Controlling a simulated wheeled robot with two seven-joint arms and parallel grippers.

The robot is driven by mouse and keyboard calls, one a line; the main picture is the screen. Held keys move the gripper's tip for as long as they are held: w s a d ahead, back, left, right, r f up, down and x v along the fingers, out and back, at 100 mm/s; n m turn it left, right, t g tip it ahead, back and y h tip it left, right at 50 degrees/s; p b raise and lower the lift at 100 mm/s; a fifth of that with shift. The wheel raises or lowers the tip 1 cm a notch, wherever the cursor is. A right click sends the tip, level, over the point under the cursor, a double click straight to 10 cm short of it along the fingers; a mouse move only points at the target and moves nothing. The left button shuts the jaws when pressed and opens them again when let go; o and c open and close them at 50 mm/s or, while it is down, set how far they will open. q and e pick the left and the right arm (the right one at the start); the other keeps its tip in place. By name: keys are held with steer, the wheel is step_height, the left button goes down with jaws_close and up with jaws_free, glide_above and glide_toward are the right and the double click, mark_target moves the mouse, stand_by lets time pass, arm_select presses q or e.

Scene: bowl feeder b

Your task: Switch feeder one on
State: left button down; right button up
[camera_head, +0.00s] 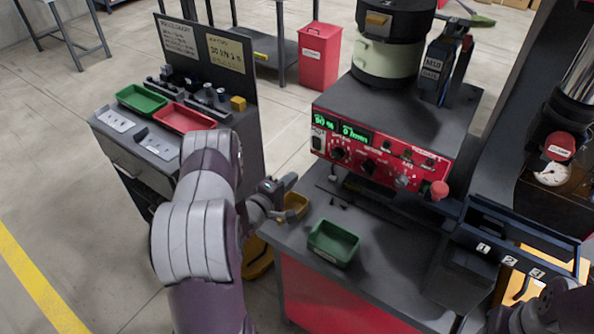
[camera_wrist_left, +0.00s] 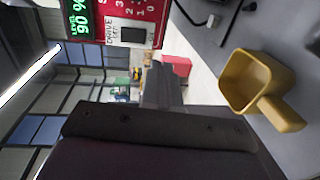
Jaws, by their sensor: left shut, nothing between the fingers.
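The feeder's red control panel (camera_head: 380,150) has lit green displays (camera_head: 340,130), knobs, and a red mushroom button (camera_head: 439,190). A small rocker switch (camera_head: 318,140) sits at its left end. In the left wrist view the panel appears turned on its side, with a dark-and-white switch (camera_wrist_left: 133,36) beside the word DRIVE. The switch's position is too small to tell. My left gripper (camera_head: 290,183) is shut and empty, left of the panel and lower, apart from it. Its closed fingers (camera_wrist_left: 160,85) point toward the panel's side. My right arm shows at the bottom right; its fingers cannot be made out.
A yellow scoop (camera_wrist_left: 250,82) lies on the bench close to my left gripper. A green bin (camera_head: 333,243) stands on the bench front. The bowl feeder (camera_head: 390,50) stands above the panel. A side table with green (camera_head: 142,99) and red (camera_head: 184,117) trays is at left.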

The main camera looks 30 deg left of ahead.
arm_select(q)
steer(key=s, duration=0.3)
steer(key=shift+s+a, duration=0.25)
arm_select(e)
steer(key=shift+s+a, duration=0.1)
steer(key=shift+s, duration=0.3)
arm_select(q)
steer(key=shift+s, duration=0.1)
arm_select(e)
steer(key=shift+s, duration=0.1)
arm_select(q)
steer(key=w+d+r+m+g+y, duration=0.1)
steer(key=d+r+m+g+y, duration=0.15)
steer(key=d+m+g, duration=0.4)
steer(key=s+d+r+m+g, duration=0.1)
steer(key=s+d+m+g, duration=0.2)
steer(key=s, duration=0.3)
steer(key=s+d+r+m+g, duration=0.2)
steer(key=s+d+m, duration=0.1)
steer(key=s, duration=0.4)
steer(key=s+d+r+m+g+h, duration=0.1)
steer(key=s+d+r+m+g, duration=0.1)
steer(key=s, duration=0.4)
steer(key=d+m+g, duration=0.1)
steer(key=d+m, duration=0.1)
steer(key=shift+s+m+g, duration=0.25)
steer(key=shift+m+g, duration=0.1)
arm_select(e)
steer(key=shift+f, duration=0.1)
